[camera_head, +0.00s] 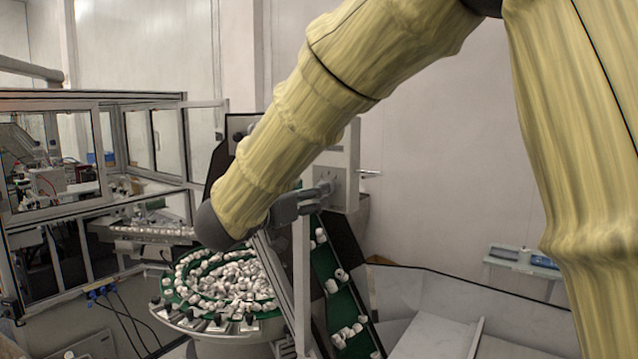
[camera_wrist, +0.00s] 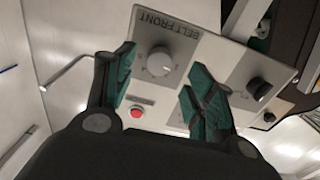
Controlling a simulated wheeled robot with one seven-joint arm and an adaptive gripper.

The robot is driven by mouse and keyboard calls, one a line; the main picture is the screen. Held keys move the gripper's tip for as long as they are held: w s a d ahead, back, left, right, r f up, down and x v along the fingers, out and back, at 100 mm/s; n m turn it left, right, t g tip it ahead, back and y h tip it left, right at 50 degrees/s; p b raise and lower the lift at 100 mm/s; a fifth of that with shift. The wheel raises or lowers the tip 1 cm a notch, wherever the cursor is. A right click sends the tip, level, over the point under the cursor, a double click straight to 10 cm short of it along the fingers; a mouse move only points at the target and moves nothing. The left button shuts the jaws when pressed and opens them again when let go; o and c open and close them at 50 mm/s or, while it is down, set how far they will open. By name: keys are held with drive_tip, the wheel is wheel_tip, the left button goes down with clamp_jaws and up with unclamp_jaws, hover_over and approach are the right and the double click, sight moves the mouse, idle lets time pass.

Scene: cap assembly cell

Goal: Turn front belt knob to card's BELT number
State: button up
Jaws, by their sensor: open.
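In the wrist view, the front belt knob (camera_wrist: 160,62) is a round grey dial on a panel (camera_wrist: 205,45) lettered "BELT FRONT". My gripper (camera_wrist: 155,75) is open, its green-padded fingers on either side of the knob's position in the picture. I cannot tell whether they touch the knob. In the head view, my gripper (camera_head: 318,192) is at the control box (camera_head: 345,165), and the knob is not clear there. The knob's scale is too small to read. I do not see a card with a BELT number.
A red button (camera_wrist: 136,113) and a black knob (camera_wrist: 259,87) are on the same panel. A green cleated belt (camera_head: 330,270) carries white caps below the box. A round feeder (camera_head: 225,285) full of caps stands left of it. A glass-walled cell (camera_head: 50,155) is farther left.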

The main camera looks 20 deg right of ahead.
drive_tip(key=p+x, duration=0.1)
drive_tip(key=x, duration=0.3)
drive_tip(key=shift+w, duration=0.1)
drive_tip(key=c, duration=1)
